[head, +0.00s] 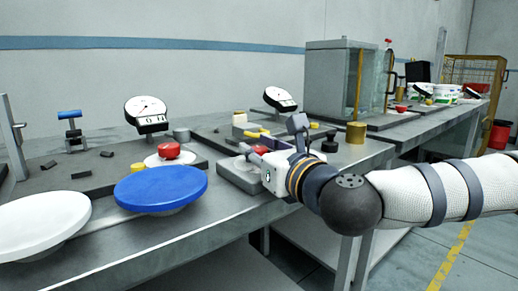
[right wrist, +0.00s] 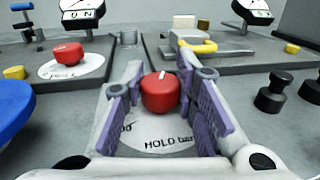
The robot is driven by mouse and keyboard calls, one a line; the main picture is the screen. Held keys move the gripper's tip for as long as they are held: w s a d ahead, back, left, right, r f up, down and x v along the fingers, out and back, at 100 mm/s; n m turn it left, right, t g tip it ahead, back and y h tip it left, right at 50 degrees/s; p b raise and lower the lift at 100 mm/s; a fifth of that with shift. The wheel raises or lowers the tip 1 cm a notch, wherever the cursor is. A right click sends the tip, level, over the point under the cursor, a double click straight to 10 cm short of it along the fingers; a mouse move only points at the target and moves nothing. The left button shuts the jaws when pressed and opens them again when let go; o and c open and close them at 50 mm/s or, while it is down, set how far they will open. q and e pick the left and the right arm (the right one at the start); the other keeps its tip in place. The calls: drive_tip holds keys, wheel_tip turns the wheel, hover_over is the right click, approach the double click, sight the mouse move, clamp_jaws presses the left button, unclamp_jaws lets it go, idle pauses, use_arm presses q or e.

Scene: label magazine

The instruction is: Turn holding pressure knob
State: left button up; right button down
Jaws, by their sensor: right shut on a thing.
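The holding pressure knob is a red round knob (right wrist: 161,93) with a white pointer line on top. It sits on a white dial plate (right wrist: 150,138) marked "HOLD bar" in the right wrist view. My right gripper (right wrist: 166,100) is around it, its purple-padded fingers on the left and right sides of the knob, shut on it. In the head view my right gripper (head: 262,156) reaches in from the right over the bench and largely hides this knob. The knob's pointer points away from the wrist camera, slightly right. My left gripper is not in view.
A second red knob (head: 169,150) on a white dial stands to the left. A blue disc (head: 160,188) and a white disc (head: 42,226) lie near the front edge. Gauges (head: 147,114) stand behind. Black weights (right wrist: 272,93) are right of my gripper.

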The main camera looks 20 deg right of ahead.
drive_tip(key=shift+m+h, duration=0.3)
drive_tip(key=shift+h, duration=0.2)
drive_tip(key=c, duration=1.2)
unclamp_jaws()
drive_tip(key=shift+w, duration=0.1)
drive_tip(key=shift+c, duration=0.2)
drive_tip(key=s, duration=0.7)
drive_tip(key=shift+s+d, duration=0.3)
drive_tip(key=shift+d, duration=0.1)
